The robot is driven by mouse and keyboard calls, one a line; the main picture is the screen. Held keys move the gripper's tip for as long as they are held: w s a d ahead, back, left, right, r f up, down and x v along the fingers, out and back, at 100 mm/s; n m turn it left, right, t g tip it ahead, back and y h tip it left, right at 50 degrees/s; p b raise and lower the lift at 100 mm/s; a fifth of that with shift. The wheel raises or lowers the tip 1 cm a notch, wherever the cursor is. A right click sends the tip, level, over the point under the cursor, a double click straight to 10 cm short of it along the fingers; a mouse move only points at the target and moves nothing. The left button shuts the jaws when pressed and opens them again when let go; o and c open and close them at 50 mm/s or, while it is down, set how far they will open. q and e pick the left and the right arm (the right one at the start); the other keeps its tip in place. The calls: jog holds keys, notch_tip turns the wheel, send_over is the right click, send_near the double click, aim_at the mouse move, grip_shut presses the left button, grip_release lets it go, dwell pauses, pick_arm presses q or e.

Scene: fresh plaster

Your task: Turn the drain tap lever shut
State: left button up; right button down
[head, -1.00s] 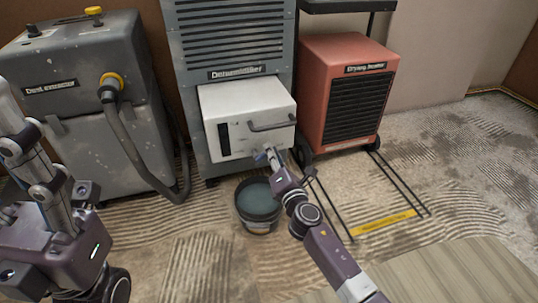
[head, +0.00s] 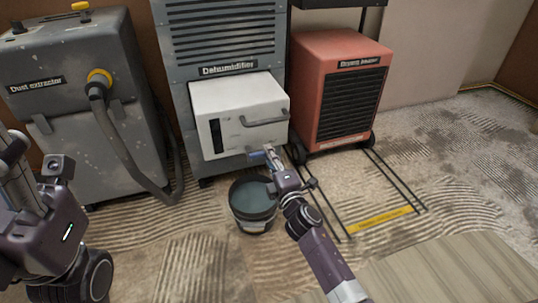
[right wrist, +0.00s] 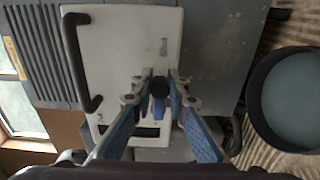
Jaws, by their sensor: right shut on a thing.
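The drain tap lever (right wrist: 158,90) shows in the right wrist view as a small dark piece between my blue-padded fingers. It is on the white tank front (head: 238,108) of the dehumidifier (head: 220,45). The word "Shut" is printed on that front beside my fingers in the right wrist view. My right gripper (head: 268,156) is shut on the lever at the lower edge of the tank front. In the head view the gripper hides the lever. My left arm shows at the left edge, but its fingers are not in view.
A dark bucket (head: 254,221) of bluish water stands on the floor below the tank. A dust extractor (head: 70,120) with a hose (head: 125,150) stands left. A red drying heater (head: 313,90) stands right. Black rails and a yellow strip (head: 380,219) lie on the floor.

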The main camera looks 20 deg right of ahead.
jog(key=shift+f, duration=0.1)
dwell(0.3)
jog(key=c, duration=1.8)
grip_release()
jog(key=shift+c, duration=0.2)
jog(key=s, duration=1.2)
jog(key=shift+d, duration=0.2)
